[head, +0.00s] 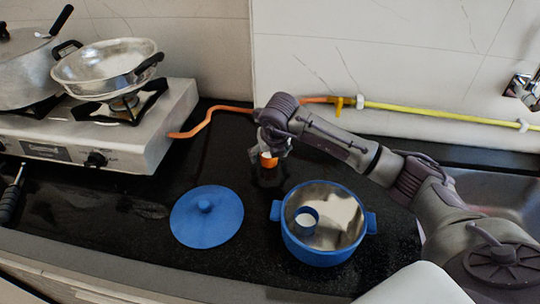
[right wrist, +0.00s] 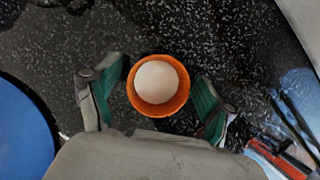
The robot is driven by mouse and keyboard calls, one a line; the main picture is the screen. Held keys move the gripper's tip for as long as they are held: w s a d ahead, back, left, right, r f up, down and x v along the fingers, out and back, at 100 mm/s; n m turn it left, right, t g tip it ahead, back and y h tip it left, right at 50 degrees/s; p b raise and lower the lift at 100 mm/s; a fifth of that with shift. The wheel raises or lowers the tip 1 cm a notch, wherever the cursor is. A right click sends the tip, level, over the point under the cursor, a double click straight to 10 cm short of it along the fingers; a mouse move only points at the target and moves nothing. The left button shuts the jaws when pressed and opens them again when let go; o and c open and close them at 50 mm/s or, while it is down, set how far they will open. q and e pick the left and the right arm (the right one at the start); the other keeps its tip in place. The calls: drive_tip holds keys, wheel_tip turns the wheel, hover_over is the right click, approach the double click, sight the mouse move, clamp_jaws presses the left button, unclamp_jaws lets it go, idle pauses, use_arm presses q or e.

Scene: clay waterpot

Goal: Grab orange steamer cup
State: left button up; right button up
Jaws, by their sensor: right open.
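The orange steamer cup (head: 268,161) stands on the black counter behind the blue pot, partly hidden by my right gripper in the head view. In the right wrist view the orange cup (right wrist: 158,87) has a round orange rim with a whitish filling inside. My right gripper (head: 270,152) is over it; in the wrist view its two green-padded fingers (right wrist: 157,100) are open, one on each side of the cup, with a gap on both sides. My left gripper is not in view.
A blue pot (head: 322,258) holding a small blue cup (head: 305,222) stands in front of the gripper. A blue lid (head: 207,216) lies to its left. A gas stove (head: 150,140) with pans is at the left; a sink (head: 490,190) is at the right.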

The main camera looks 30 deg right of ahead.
drive_tip(key=c, duration=1.1)
drive_tip(key=shift+o, duration=0.2)
drive_tip(key=shift+r, duration=0.1)
